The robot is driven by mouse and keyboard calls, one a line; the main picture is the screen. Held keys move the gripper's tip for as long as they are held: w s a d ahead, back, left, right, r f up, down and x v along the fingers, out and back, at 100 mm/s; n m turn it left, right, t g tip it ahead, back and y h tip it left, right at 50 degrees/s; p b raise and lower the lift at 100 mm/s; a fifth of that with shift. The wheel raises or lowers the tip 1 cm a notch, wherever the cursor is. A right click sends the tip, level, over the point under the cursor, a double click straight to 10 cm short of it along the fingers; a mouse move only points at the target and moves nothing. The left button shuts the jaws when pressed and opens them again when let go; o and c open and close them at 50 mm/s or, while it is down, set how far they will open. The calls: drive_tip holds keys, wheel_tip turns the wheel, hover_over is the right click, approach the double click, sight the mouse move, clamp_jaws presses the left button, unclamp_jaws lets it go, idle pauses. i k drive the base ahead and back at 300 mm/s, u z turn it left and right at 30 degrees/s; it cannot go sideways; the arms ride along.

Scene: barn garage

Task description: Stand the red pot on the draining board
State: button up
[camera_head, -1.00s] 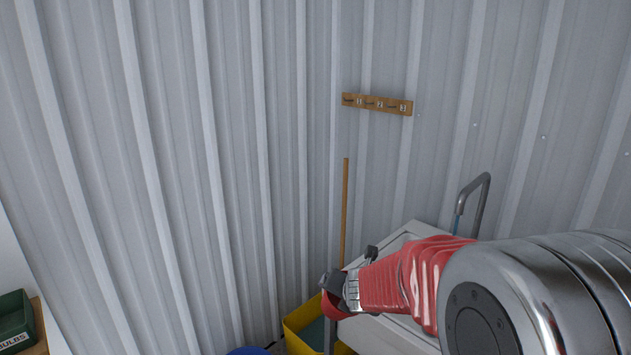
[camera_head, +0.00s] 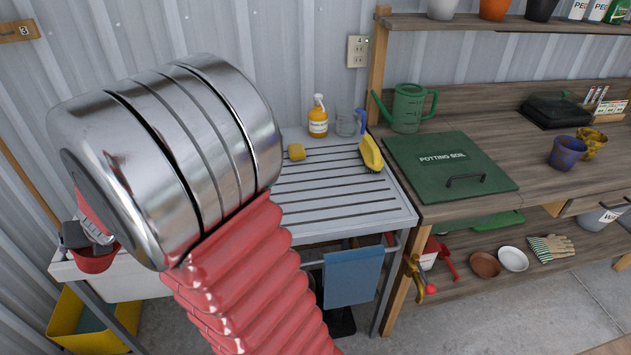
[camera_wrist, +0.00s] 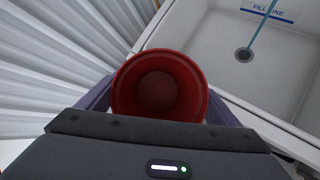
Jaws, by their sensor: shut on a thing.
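My gripper (camera_head: 84,238) is shut on the red pot (camera_head: 94,262) at the left in the head view, near the left end of the white sink unit. The wrist view shows the red pot (camera_wrist: 158,85) from above, upright and empty, between my fingers. The sink basin (camera_wrist: 236,52) lies to the right of the pot in that view, with a thin stream of water falling by its drain. The grooved draining board (camera_head: 330,190) is right of my arm in the head view. My arm hides its left part and most of the sink.
A potting bench (camera_head: 460,210) adjoins on the right. A yellow bin (camera_head: 65,325) stands below left.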

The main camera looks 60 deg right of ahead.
sight(335, 191)
drive_tip(key=u, duration=0.6)
drive_tip(key=k, duration=1.15)
drive_tip(key=z, duration=0.9)
drive_tip(key=i, duration=0.25)
drive_tip(key=z, duration=0.35)
